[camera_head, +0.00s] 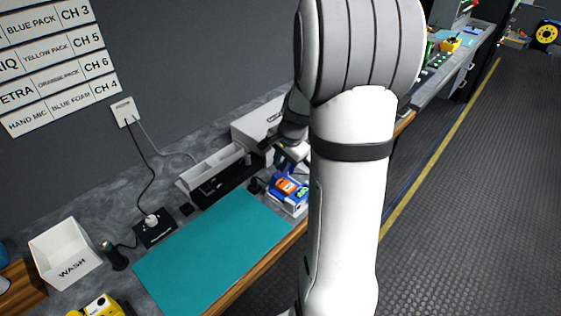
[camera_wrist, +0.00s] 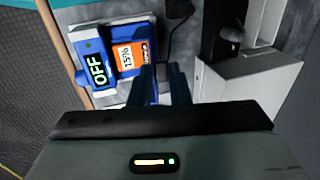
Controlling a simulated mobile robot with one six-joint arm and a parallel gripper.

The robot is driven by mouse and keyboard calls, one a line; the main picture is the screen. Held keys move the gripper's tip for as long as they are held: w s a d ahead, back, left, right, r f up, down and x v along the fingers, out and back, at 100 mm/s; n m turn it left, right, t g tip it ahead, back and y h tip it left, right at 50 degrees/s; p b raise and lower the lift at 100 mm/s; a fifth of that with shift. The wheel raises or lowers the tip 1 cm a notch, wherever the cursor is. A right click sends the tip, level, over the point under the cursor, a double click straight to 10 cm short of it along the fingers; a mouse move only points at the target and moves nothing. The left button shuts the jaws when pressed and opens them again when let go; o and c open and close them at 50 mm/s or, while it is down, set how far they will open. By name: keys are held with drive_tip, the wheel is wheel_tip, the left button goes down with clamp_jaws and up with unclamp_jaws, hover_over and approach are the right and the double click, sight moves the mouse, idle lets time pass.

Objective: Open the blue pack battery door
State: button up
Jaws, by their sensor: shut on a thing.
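The blue pack (camera_head: 289,184) sits at the right end of the teal mat, near the wooden front edge of the counter. In the wrist view the blue pack (camera_wrist: 88,46) shows a green OFF display and an orange 15% label. My gripper (camera_wrist: 163,78) is at the pack's lower right side in that view, its dark fingers close together. It is shut on the battery door, though the fingers largely hide the door and the grip. In the head view my gripper (camera_head: 281,166) is just behind the pack, partly covered by my arm.
A white box (camera_head: 250,125) stands close behind my gripper; a long white tray (camera_head: 213,166) lies left of it. The teal mat (camera_head: 210,250) is clear. A WASH bin (camera_head: 65,253) and a yellow pack (camera_head: 102,307) are at the left.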

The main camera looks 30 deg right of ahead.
clamp_jaws()
drive_tip(key=shift+w+a, duration=0.2)
drive_tip(key=shift+w, duration=0.35)
drive_tip(key=shift+w+a, duration=0.2)
drive_tip(key=shift+w, duration=0.35)
drive_tip(key=o, duration=0.6)
unclamp_jaws()
drive_tip(key=shift+r, duration=0.1)
drive_tip(key=v, duration=0.7)
drive_tip(key=shift+s+r, duration=0.2)
drive_tip(key=shift+r, duration=0.1)
